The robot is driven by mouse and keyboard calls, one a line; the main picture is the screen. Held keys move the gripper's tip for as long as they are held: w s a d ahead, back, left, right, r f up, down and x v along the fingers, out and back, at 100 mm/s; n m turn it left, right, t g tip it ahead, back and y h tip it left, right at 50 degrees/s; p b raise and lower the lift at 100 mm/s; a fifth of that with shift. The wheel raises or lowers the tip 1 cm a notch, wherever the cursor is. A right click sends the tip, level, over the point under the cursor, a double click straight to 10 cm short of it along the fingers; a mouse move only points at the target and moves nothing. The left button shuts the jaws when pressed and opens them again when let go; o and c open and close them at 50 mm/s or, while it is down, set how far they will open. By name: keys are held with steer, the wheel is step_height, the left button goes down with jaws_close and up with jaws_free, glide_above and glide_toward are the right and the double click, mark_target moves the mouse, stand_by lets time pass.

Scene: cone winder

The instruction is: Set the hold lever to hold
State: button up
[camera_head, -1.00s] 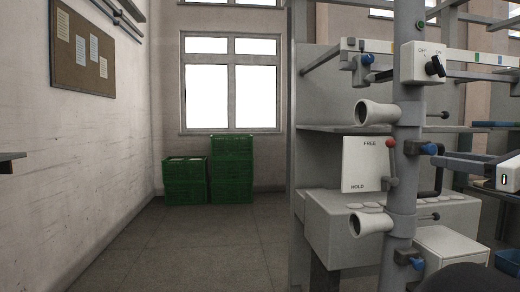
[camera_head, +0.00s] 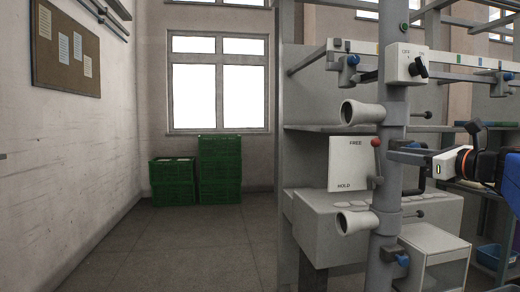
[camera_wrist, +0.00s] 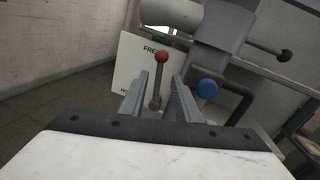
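The hold lever (camera_head: 377,160) has a red ball on a grey stem and stands upright, its ball beside the FREE end of the white plate (camera_head: 350,163). HOLD is printed at the plate's lower edge. My gripper (camera_head: 405,152) comes in from the right, its fingers close to the lever. In the wrist view my gripper (camera_wrist: 160,80) is open, and the lever (camera_wrist: 157,82) appears in the gap between its fingertips. I cannot tell whether the lever is truly between the fingers or just beyond them. The plate (camera_wrist: 135,70) shows behind, partly covered.
A grey post (camera_head: 390,130) stands beside the lever, with white cones (camera_head: 360,112) and an OFF/ON switch box (camera_head: 405,68). In the wrist view a blue knob (camera_wrist: 208,88) and a bent dark handle (camera_wrist: 240,105) lie just right of the fingers. Green crates (camera_head: 215,170) stand far back.

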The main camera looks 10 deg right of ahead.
mark_target(376, 148)
steer(key=shift+x, duration=4.6)
jaws_close()
